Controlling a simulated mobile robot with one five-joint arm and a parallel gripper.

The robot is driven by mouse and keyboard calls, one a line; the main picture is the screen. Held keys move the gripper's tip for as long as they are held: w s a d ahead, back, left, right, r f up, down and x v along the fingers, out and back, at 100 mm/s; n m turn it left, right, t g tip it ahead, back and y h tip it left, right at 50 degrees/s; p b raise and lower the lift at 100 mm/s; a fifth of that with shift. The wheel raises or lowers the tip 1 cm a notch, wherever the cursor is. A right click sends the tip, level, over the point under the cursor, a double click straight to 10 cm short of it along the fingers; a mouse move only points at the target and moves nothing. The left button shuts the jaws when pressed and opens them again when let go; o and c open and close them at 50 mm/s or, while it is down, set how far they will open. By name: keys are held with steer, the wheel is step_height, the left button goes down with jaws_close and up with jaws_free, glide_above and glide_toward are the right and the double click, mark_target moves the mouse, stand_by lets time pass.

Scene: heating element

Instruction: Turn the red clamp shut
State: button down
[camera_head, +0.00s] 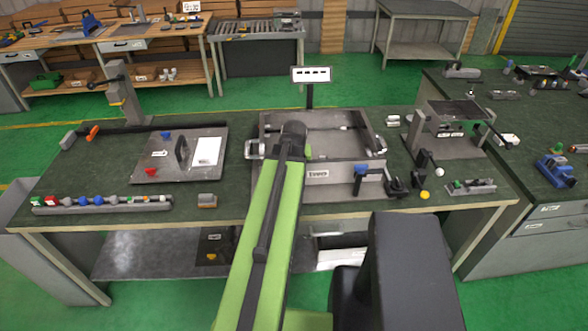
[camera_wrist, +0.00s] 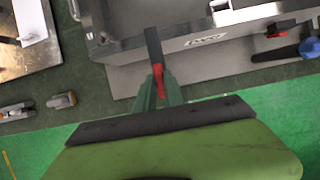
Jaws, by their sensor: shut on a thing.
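The red clamp (camera_wrist: 159,78) shows in the wrist view as a narrow red piece between my gripper's fingers, at the front wall of the open metal box. A dark bar (camera_wrist: 153,45) stretches from it over the box edge; I cannot tell whether it belongs to the clamp. My gripper (camera_wrist: 158,95) is shut on the red piece, with its green fingers on either side. In the head view my arm reaches over the box (camera_head: 342,173) and hides the clamp and fingertips.
A grey fitting (camera_head: 255,149) sits on the box's left side. A plate with a handle (camera_head: 135,175) lies left of it. Blue (camera_wrist: 308,47) and red (camera_wrist: 277,30) knobs sit to the right in the wrist view. A row of coloured parts (camera_head: 100,201) lies at the bench's front left.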

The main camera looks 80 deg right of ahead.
steer(key=c, duration=1.4)
jaws_free()
steer(key=shift+d+f, duration=0.1)
steer(key=shift+c, duration=0.2)
